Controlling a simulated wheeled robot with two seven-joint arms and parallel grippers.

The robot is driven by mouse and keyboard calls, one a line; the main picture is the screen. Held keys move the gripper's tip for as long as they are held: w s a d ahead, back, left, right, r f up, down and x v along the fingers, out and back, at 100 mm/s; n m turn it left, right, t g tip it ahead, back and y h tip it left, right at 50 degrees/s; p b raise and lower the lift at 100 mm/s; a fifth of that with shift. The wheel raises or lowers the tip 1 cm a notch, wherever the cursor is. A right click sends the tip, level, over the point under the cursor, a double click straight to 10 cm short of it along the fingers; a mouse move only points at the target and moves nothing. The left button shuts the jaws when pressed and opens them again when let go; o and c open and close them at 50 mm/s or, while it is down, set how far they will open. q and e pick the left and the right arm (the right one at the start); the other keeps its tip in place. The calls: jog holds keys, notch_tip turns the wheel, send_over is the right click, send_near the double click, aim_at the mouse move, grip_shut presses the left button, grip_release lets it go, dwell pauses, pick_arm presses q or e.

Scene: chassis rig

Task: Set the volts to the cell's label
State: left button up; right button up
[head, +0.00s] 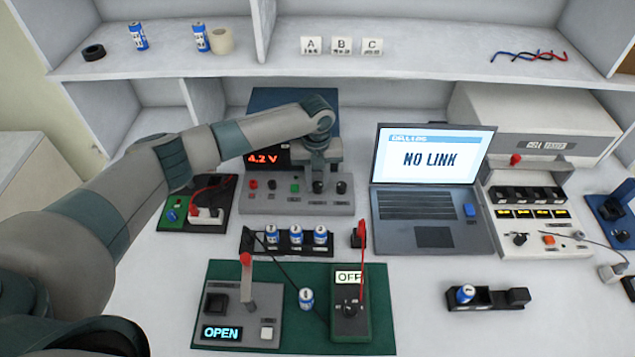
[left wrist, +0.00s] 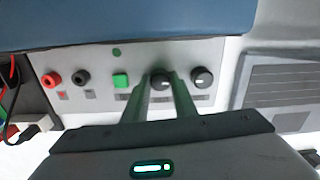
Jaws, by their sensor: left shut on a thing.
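The power supply's grey front panel (head: 297,203) stands at the back centre, and its red display (head: 265,158) reads 4.2 V, partly hidden by my arm. My left gripper (head: 318,180) points down at the left of two black knobs. In the left wrist view, my fingers (left wrist: 160,90) are on either side of this knob (left wrist: 161,80), shut on it. The other knob (left wrist: 202,77) is free to its right. A blue-and-white cell (head: 307,298) stands on the green mat, and several more stand in a black rack (head: 296,249). Their labels are too small to read. My right gripper is out of view.
The laptop (head: 427,215) shows NO LINK. A charger (head: 535,220) stands at right. A holder with one cell (head: 490,303) lies front right.

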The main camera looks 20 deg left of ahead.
pick_arm(q)
jog(key=shift+r, duration=0.1)
dwell(0.3)
jog(key=o, duration=1)
jog(key=shift+o, duration=0.2)
jog(key=shift+r, duration=0.1)
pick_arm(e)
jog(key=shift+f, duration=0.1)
pick_arm(q)
notch_tip(320, 180, up, 12)
jog(key=b, duration=0.3)
notch_tip(320, 180, up, 5)
send_over(317, 184)
jog(key=shift+r+b, duration=0.1)
jog(key=shift+b, duration=0.3)
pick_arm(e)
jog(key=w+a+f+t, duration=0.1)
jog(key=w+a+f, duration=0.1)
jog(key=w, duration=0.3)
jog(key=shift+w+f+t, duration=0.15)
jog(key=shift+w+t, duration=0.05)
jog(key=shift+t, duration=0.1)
